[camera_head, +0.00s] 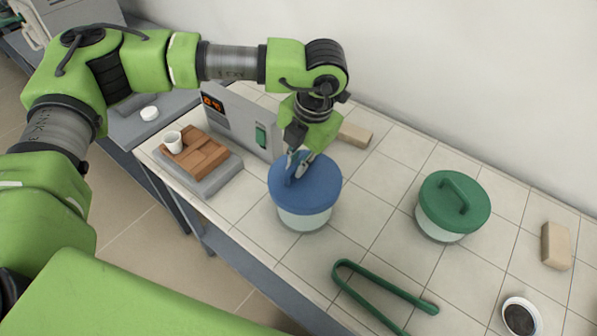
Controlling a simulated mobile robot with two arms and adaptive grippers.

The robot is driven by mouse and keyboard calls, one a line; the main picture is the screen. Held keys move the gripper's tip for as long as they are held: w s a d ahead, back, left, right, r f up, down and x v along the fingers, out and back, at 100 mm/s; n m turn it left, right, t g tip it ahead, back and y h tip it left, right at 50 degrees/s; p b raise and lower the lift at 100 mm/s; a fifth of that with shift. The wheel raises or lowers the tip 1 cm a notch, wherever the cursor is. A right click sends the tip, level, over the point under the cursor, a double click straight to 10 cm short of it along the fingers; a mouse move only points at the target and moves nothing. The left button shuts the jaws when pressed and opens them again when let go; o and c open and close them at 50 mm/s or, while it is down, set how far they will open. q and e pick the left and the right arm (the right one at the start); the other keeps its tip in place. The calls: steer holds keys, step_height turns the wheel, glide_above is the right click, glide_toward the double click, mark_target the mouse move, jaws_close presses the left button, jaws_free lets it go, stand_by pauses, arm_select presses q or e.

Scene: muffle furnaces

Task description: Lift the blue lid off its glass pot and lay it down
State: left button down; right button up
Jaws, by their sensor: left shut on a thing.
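The glass pot (304,219) stands on the tiled bench, left of the middle. Its blue lid (318,194) sits on top, level, and I see no clear gap between lid and pot. My left gripper (296,174) comes down from above and is shut on the blue lid, at its handle. The fingers hide most of the handle. My right gripper is not in view.
A second pot with a green lid (437,205) stands to the right. Green tongs (385,290) lie in front. A brick-floored furnace (215,172) with a white crucible (173,141) is at left. The bench (385,178) between the pots is clear.

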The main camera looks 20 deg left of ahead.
mark_target(290, 173)
arm_select(q)
steer(key=s+r, duration=0.1)
steer(key=r, duration=0.1)
steer(key=s+r+b, duration=0.1)
steer(key=s, duration=0.1)
steer(key=shift+s+r, duration=0.2)
steer(key=shift+r, duration=0.15)
steer(key=s+r+b, duration=0.1)
steer(key=s+r, duration=0.8)
steer(key=shift+s+d+b, duration=0.3)
steer(key=shift+s, duration=0.05)
